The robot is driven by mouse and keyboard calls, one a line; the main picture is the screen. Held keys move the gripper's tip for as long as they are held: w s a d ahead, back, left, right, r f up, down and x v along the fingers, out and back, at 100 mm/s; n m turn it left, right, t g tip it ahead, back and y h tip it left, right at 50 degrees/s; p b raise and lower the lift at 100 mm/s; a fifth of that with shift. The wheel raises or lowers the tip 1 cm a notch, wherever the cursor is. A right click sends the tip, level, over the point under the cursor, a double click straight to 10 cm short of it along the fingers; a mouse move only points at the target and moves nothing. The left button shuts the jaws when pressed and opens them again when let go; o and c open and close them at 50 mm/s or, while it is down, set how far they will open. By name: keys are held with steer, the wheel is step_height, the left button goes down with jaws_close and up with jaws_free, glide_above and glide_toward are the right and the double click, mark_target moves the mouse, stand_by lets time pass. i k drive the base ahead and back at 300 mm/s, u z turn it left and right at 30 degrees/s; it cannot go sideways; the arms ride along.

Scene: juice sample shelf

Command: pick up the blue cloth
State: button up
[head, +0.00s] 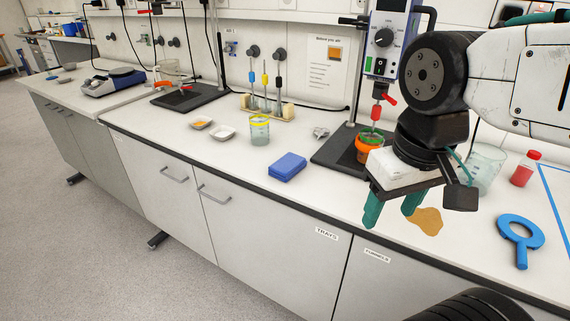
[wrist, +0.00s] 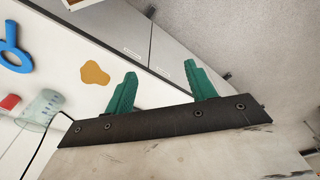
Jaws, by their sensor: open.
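The blue cloth (head: 287,167) is a folded pad lying on the white bench, near the front edge, in the middle of the head view. It is not visible in the wrist view. My gripper (head: 391,216) is open and empty, its green fingers to the right of the cloth and clearly apart from it. In the wrist view my gripper (wrist: 160,69) shows two spread green fingers with nothing between them.
An orange-brown spill (head: 426,221) and a blue ring-shaped tool (head: 521,237) are right of my gripper.

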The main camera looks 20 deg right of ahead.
mark_target(287, 166)
steer(key=u, duration=0.05)
steer(key=k, duration=0.55)
steer(key=u, duration=0.75)
steer(key=i, duration=1.3)
steer(key=z, duration=0.2)
